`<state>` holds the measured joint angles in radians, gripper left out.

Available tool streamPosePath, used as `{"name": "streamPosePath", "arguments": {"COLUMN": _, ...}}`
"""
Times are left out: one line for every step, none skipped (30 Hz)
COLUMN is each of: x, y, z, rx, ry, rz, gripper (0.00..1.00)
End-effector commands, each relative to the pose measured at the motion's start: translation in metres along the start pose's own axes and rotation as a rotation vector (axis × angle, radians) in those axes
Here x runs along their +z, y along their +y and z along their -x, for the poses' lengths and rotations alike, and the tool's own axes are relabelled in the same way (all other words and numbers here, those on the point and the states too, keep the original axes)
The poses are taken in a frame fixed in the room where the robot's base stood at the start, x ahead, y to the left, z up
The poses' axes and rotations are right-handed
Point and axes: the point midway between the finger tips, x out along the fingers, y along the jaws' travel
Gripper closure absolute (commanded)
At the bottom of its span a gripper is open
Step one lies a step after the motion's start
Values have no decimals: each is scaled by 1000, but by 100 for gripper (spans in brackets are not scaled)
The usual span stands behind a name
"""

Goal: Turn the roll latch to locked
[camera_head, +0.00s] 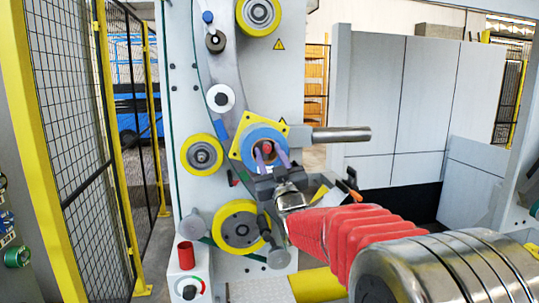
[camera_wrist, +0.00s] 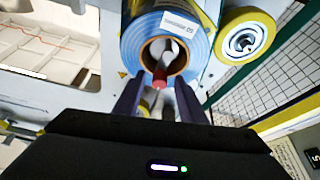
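A blue wrapping roll (camera_head: 262,133) sits on the machine face against a yellow plate; it also shows in the wrist view (camera_wrist: 190,45). A red-ended part, seemingly the roll latch (camera_head: 267,148), shows at its core; in the wrist view the red latch part (camera_wrist: 160,78) lies in front of the core opening, with pale metal pieces around it. My gripper (camera_head: 270,157) is open, its two purple fingers pointing at the core. In the wrist view the fingers stand either side of the red part, with gaps. I cannot tell whether the latch is locked.
Yellow-rimmed rollers (camera_head: 202,155) and a large yellow wheel (camera_head: 240,226) surround the roll. A metal bar (camera_head: 341,134) sticks out to the right. A red cylinder (camera_head: 186,254) stands on a control box at lower left. Yellow-framed mesh fencing (camera_head: 70,130) stands at left.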

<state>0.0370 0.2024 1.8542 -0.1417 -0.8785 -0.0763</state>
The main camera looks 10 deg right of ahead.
Motion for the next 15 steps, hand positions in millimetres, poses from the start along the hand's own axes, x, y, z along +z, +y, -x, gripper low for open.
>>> {"name": "streamPosePath", "arguments": {"x": 0, "y": 0, "z": -3, "rx": 0, "ry": 0, "rz": 0, "gripper": 63}}
{"name": "streamPosePath", "arguments": {"x": 0, "y": 0, "z": -4, "rx": 0, "ry": -1, "rz": 0, "gripper": 63}}
{"name": "streamPosePath", "arguments": {"x": 1, "y": 0, "z": -5, "rx": 0, "ry": -1, "rz": 0, "gripper": 63}}
{"name": "streamPosePath", "arguments": {"x": 1, "y": 0, "z": -5, "rx": 0, "ry": -1, "rz": 0, "gripper": 63}}
{"name": "streamPosePath", "arguments": {"x": 0, "y": 0, "z": -6, "rx": 0, "ry": -1, "rz": 0, "gripper": 63}}
{"name": "streamPosePath", "arguments": {"x": 0, "y": 0, "z": -6, "rx": 0, "ry": -1, "rz": 0, "gripper": 63}}
{"name": "streamPosePath", "arguments": {"x": 0, "y": 0, "z": -6, "rx": 0, "ry": -1, "rz": 0, "gripper": 63}}
{"name": "streamPosePath", "arguments": {"x": 0, "y": 0, "z": -6, "rx": 0, "ry": -1, "rz": 0, "gripper": 63}}
{"name": "streamPosePath", "arguments": {"x": 0, "y": 0, "z": -6, "rx": 0, "ry": -1, "rz": 0, "gripper": 63}}
{"name": "streamPosePath", "arguments": {"x": 0, "y": 0, "z": -6, "rx": 0, "ry": -1, "rz": 0, "gripper": 63}}
{"name": "streamPosePath", "arguments": {"x": 0, "y": 0, "z": -6, "rx": 0, "ry": -1, "rz": 0, "gripper": 63}}
{"name": "streamPosePath", "arguments": {"x": 0, "y": 0, "z": -6, "rx": 0, "ry": -1, "rz": 0, "gripper": 64}}
{"name": "streamPosePath", "arguments": {"x": 0, "y": 0, "z": -6, "rx": 0, "ry": -1, "rz": 0, "gripper": 66}}
{"name": "streamPosePath", "arguments": {"x": 0, "y": 0, "z": -6, "rx": 0, "ry": -1, "rz": 0, "gripper": 68}}
{"name": "streamPosePath", "arguments": {"x": 0, "y": 0, "z": -6, "rx": 0, "ry": -1, "rz": 0, "gripper": 71}}
